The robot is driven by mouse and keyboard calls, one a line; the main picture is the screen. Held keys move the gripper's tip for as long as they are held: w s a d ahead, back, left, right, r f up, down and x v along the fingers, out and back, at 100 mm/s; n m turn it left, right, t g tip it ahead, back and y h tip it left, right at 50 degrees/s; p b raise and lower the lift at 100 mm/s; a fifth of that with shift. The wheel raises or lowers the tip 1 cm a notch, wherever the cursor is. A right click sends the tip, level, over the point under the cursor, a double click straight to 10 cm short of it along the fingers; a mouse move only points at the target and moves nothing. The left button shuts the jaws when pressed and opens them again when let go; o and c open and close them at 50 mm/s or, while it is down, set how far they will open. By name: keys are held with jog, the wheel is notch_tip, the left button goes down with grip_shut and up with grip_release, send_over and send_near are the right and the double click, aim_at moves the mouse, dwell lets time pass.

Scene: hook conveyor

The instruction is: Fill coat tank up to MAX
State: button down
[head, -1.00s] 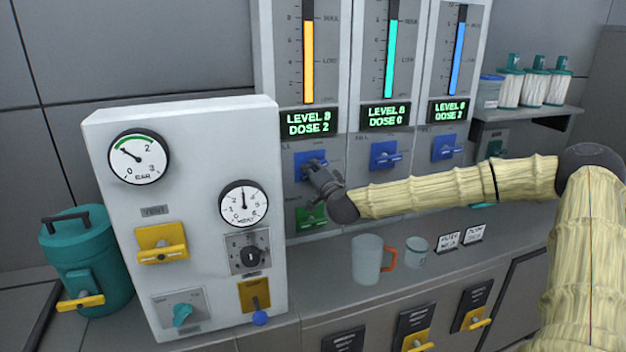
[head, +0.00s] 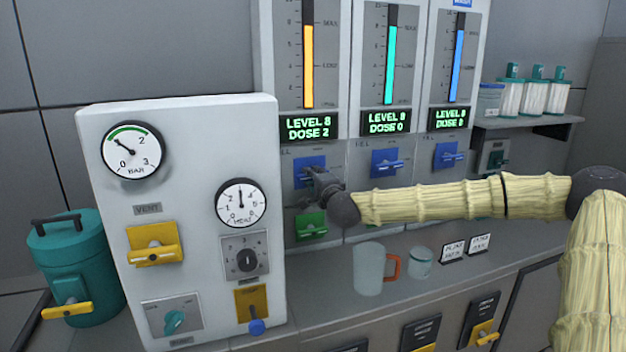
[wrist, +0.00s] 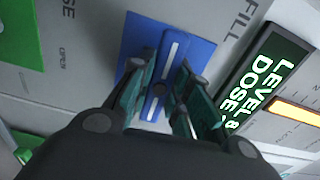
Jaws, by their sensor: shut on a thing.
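Three level columns stand side by side in the head view: orange (head: 308,65), teal (head: 391,62) and blue (head: 460,60). I cannot read which one is coat. The orange bar stands near the upper mark, and its green display (head: 309,127) reads LEVEL 8, DOSE 2. My gripper (head: 310,176) is at the blue fill valve (head: 309,161) under the orange column. In the wrist view my gripper (wrist: 163,75) has its fingers on either side of the valve's blue handle (wrist: 153,104) and is shut on it. The word FILL shows beside the plate.
A green valve (head: 311,224) sits just below. Blue valves (head: 387,162) (head: 447,155) sit to the right. A white panel with gauges (head: 190,190) juts out at left. A mug (head: 368,268) and small cup (head: 420,262) stand on the counter below my arm.

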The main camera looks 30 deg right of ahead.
jog(key=shift+f, duration=0.15)
jog(key=c, duration=1.3)
grip_release()
jog(key=shift+s, duration=0.15)
jog(key=v, duration=1.1)
jog(key=shift+s, duration=0.35)
